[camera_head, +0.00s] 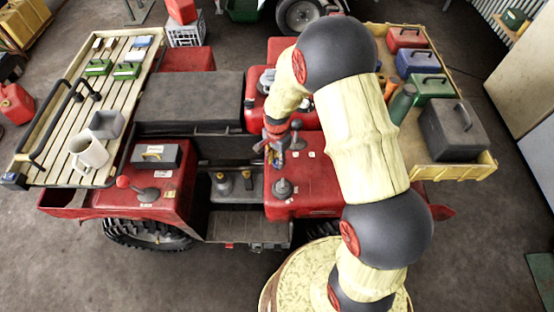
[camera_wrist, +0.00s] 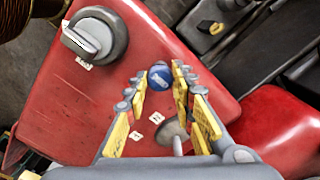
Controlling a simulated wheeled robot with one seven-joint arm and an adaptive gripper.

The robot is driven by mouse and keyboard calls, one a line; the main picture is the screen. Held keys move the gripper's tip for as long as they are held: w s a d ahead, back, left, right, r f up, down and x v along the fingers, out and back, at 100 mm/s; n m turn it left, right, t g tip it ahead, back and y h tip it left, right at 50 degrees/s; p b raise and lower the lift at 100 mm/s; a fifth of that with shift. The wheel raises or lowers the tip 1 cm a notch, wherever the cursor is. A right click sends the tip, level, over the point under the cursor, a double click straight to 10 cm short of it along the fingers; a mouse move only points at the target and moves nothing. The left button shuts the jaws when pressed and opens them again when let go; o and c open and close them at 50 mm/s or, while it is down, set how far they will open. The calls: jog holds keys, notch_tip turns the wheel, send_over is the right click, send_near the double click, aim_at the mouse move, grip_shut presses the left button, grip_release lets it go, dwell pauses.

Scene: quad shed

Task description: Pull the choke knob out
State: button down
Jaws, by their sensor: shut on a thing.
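A round blue knob (camera_wrist: 160,77) with small pale lettering stands at the fingertips of my gripper (camera_wrist: 160,84) in the wrist view. It appears to be the choke knob, though its label is too small to read. The yellow-padded fingers stand on either side of it, and my gripper is shut on it. In the head view my gripper (camera_head: 273,147) is over the red right-hand panel (camera_head: 312,190) of the quad, and the arm partly hides it. How far the knob is out cannot be told.
A grey dial-like control (camera_wrist: 95,36) sits on the same panel, and a metal knob on a stem (camera_wrist: 172,132) stands between the finger bases. A yellow cargo tray (camera_head: 462,171) with boxes lies right of my arm.

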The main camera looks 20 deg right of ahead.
aim_at(277, 162)
jog(key=shift+r+p, duration=0.85)
jog(key=shift+r, duration=0.6)
jog(key=shift+w+f, duration=0.1)
jog(key=c, duration=1.5)
grip_release()
jog(key=shift+o, duration=0.2)
notch_tip(277, 162, up, 12)
